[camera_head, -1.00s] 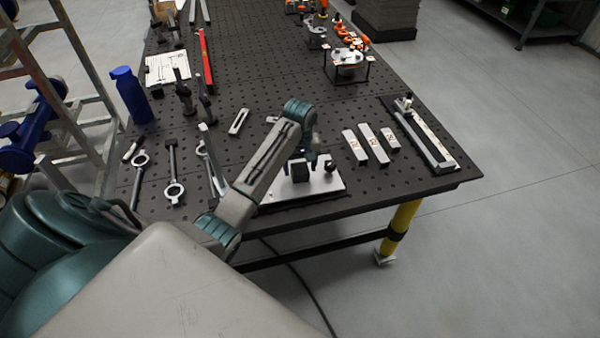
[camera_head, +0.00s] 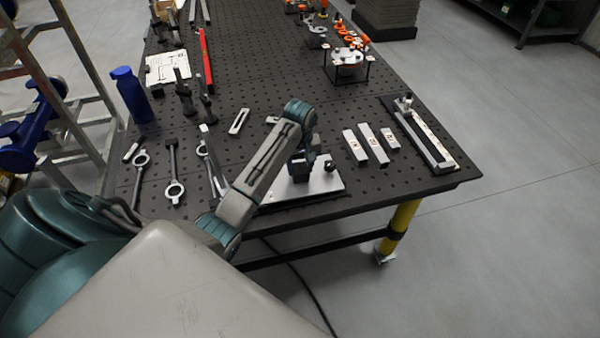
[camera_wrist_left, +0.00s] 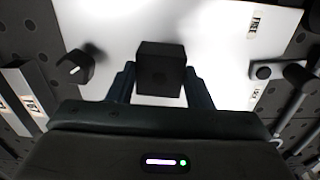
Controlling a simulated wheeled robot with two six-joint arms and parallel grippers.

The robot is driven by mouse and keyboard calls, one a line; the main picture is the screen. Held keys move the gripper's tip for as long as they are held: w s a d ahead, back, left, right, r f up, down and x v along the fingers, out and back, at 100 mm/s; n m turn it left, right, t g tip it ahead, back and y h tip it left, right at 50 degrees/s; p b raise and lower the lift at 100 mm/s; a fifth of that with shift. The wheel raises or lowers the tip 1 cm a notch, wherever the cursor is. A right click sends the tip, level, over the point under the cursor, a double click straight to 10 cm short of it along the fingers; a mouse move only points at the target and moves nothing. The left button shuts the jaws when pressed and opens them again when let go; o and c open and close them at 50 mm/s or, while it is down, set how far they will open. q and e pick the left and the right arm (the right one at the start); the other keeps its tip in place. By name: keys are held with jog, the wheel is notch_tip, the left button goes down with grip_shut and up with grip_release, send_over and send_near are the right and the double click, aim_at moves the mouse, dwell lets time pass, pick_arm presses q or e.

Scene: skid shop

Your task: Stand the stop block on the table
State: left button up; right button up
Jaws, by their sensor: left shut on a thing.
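The stop block looks like a dark, square-ended block (camera_wrist_left: 161,68), seen in the left wrist view between the two fingers of my left gripper (camera_wrist_left: 160,88). The fingers are shut on its sides. In the head view my left gripper (camera_head: 302,158) is over a pale plate (camera_head: 328,184) near the front edge of the perforated black table (camera_head: 250,90). The block is mostly hidden there behind the gripper. I cannot tell whether its underside touches the plate. My right gripper is not in view.
A black knob (camera_head: 330,166) stands on the plate beside the gripper. Several labelled grey bars (camera_head: 372,147) lie to the right, with a long rail fixture (camera_head: 425,138) beyond. Clamps and wrench-like tools (camera_head: 174,180) lie left. Bare table shows behind the gripper.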

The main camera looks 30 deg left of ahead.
aim_at(300, 168)
pick_arm(q)
jog(key=shift+w+r, duration=0.1)
jog(key=shift+r, duration=0.4)
jog(key=shift+c, duration=0.4)
jog(key=shift+r, duration=2.45)
